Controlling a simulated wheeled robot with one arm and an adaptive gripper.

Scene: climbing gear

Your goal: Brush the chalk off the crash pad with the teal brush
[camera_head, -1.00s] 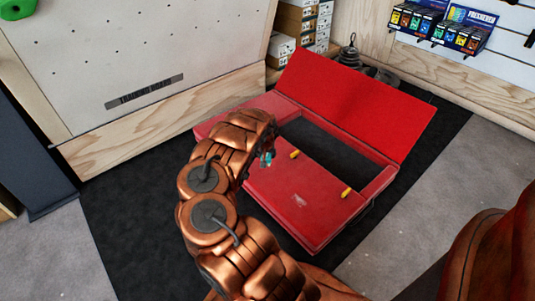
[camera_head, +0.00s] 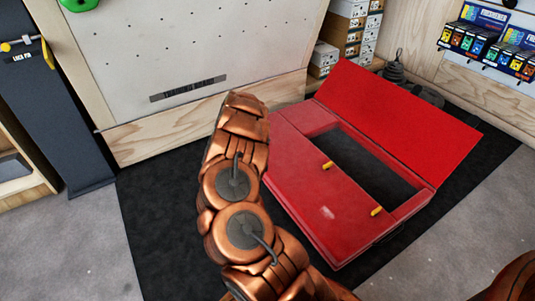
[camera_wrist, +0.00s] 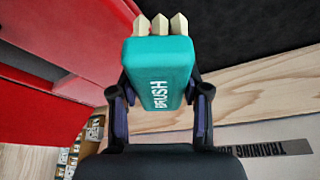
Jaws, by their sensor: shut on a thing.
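The red crash pad (camera_head: 302,190) lies on the dark mat with its flap (camera_head: 400,115) raised at the back and a dark opening in its top. A small whitish chalk mark (camera_head: 327,212) shows on its near front part. In the wrist view, my gripper (camera_wrist: 160,100) is shut on the teal brush (camera_wrist: 160,72), which bears the word BRUSH and has pale bristle tufts (camera_wrist: 161,24) at its far end. In the head view, my copper arm hides the gripper and brush. The pad's red side (camera_wrist: 55,90) fills the left of the wrist view.
A pale climbing board (camera_head: 200,50) with a wooden base stands behind the arm. Boxes (camera_head: 350,35) and dark round gear (camera_head: 410,80) stand behind the pad. Product racks (camera_head: 485,40) hang at the upper right. Dark mat (camera_head: 160,230) is clear left of my arm.

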